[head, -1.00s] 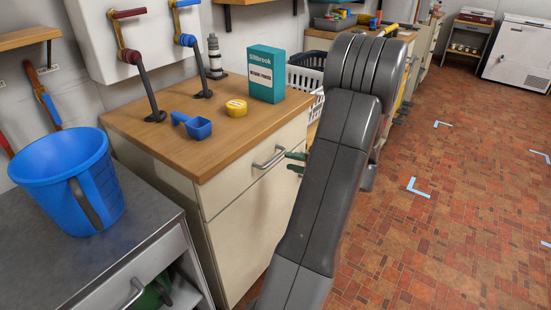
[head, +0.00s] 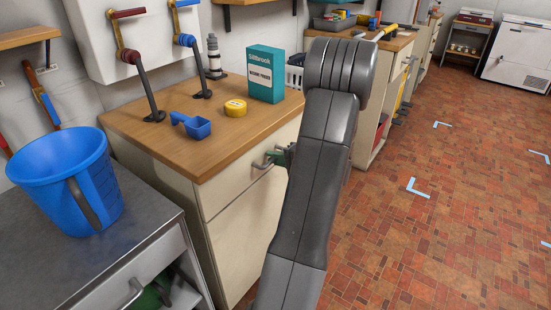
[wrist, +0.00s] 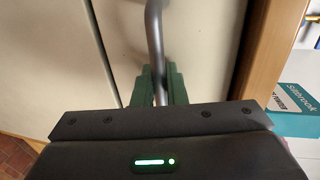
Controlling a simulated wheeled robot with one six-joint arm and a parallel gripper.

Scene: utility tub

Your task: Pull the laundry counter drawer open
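The laundry counter drawer (head: 236,188) is the cream front under the wooden top, and it looks closed in the head view. Its grey bar handle (head: 262,164) is partly hidden behind my gripper (head: 279,156). In the wrist view the handle (wrist: 155,35) runs down between the two green fingers of my gripper (wrist: 159,86), one on each side of the bar. The gap between fingers and bar is too small to tell whether they grip it. My arm hides the right part of the drawer front.
On the counter top (head: 160,140) stand a blue scoop (head: 192,125), a yellow tin (head: 235,108) and a teal box (head: 265,75). A blue bucket (head: 65,185) stands on the grey bench at left. The tiled floor (head: 440,220) at right is open.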

